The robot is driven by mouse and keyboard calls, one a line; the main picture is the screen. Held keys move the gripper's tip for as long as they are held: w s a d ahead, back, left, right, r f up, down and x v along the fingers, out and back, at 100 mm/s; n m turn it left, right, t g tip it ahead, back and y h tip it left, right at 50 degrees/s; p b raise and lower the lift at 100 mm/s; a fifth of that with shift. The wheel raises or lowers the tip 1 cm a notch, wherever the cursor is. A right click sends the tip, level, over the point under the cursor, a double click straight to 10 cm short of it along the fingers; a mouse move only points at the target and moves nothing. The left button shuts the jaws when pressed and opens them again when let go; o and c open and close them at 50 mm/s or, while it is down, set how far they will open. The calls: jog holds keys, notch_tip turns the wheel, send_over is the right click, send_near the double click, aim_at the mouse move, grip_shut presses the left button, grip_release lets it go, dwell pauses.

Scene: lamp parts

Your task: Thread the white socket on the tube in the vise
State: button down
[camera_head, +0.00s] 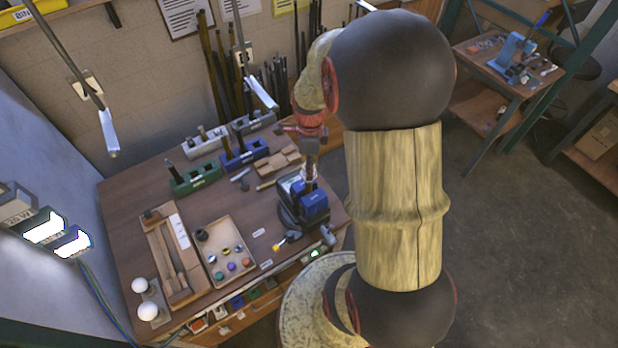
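The blue vise (312,204) stands on a dark base near the right edge of the wooden bench. A thin upright tube (309,172) rises from its jaws, with only a short length visible. My gripper (310,148) is directly above the vise, pointing down, at or just above the tube's top. The fingers are small and dark here, so whether they are open or shut cannot be told. I cannot make out the white socket; it may be hidden at the gripper. Contact between gripper and tube is unclear.
My arm covers the area right of the vise. A shallow tray (212,277) with several coloured parts lies left of the vise, beside a wooden box (160,246). Two white globes (148,311) sit at the front left. Green (196,179) and blue (243,157) racks stand behind.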

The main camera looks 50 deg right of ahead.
jog(key=m, duration=0.3)
jog(key=f+m, duration=0.1)
jog(key=shift+s+a, duration=0.3)
jog(key=shift+s, duration=0.05)
jog(key=shift+m, duration=1)
jog(key=m, duration=0.5)
jog(key=shift+a, duration=0.1)
jog(key=c, duration=1.6)
grip_release()
jog(key=shift+f, duration=0.1)
jog(key=shift+w, duration=0.1)
jog(key=shift+w+r, duration=0.1)
jog(key=shift+r, duration=0.1)
